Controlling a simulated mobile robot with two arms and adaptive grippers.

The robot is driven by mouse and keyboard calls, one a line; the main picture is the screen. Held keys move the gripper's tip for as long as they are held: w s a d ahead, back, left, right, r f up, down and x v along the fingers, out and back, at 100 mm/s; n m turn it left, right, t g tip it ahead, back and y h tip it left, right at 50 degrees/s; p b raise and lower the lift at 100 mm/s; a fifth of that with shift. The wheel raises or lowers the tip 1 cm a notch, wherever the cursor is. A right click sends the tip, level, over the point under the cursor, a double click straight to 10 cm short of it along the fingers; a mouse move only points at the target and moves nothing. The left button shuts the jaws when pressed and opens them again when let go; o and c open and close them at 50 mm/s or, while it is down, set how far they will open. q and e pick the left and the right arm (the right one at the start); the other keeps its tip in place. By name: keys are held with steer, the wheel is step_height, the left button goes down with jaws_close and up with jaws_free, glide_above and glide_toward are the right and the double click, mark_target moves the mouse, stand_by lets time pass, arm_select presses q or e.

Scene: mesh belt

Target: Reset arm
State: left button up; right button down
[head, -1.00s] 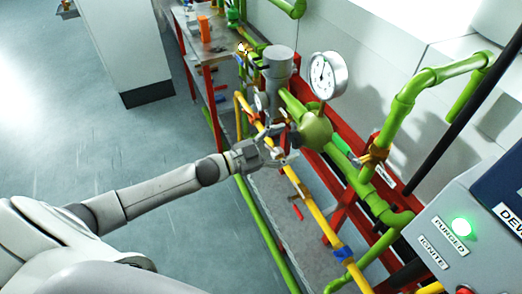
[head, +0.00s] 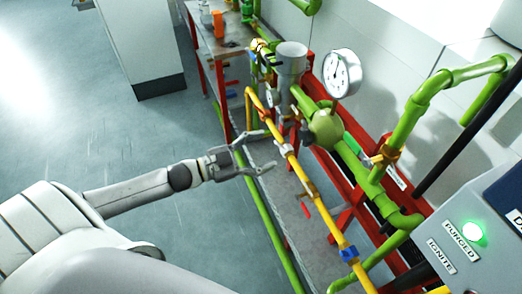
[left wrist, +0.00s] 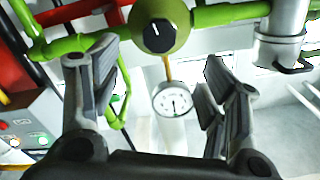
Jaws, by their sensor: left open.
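My left gripper (head: 268,151) is open and empty, to the left of the pipe rack, with its fingers pointing toward the yellow pipe (head: 300,172) and the green pipework. In the left wrist view its two fingers (left wrist: 158,75) stand wide apart with nothing between them. Beyond them is a round green valve body (head: 326,128) with a black knob (left wrist: 158,36) bearing a white mark. A gap shows between the fingers and the knob. My right gripper is not in view.
A white dial gauge (head: 341,73) stands above the green pipe. The red frame (head: 352,150) supports the pipes. A control panel (head: 455,235) with a lit green lamp is at the lower right. A metal bench (head: 218,45) stands at the back.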

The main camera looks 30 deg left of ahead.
arm_select(q)
steer(key=s+a+f+n+g+y, duration=0.1)
steer(key=s+a+f+n+y, duration=0.25)
steer(key=f, duration=0.85)
steer(key=a+f+n+g+y, duration=0.1)
steer(key=a+f+n+y, duration=0.35)
steer(key=f, duration=0.75)
steer(key=s+a+f+g+y+b, duration=0.1)
steer(key=s+f, duration=0.2)
steer(key=f, duration=0.2)
steer(key=s+a+f+g+y, duration=0.1)
steer(key=s+f, duration=0.2)
steer(key=f, duration=0.3)
steer(key=s+d+f+g, duration=0.3)
steer(key=s+f, duration=0.3)
steer(key=s, duration=0.4)
steer(key=s+d+f+n+g, duration=0.1)
steer(key=s+d+f+g, duration=0.2)
steer(key=s, duration=0.7)
steer(key=s+d+f+g+y+b, duration=0.1)
steer(key=s+d+f+g, duration=0.2)
steer(key=s+d+f, duration=0.3)
steer(key=s+f, duration=0.4)
steer(key=s, duration=0.1)
steer(key=shift+n, duration=0.4)
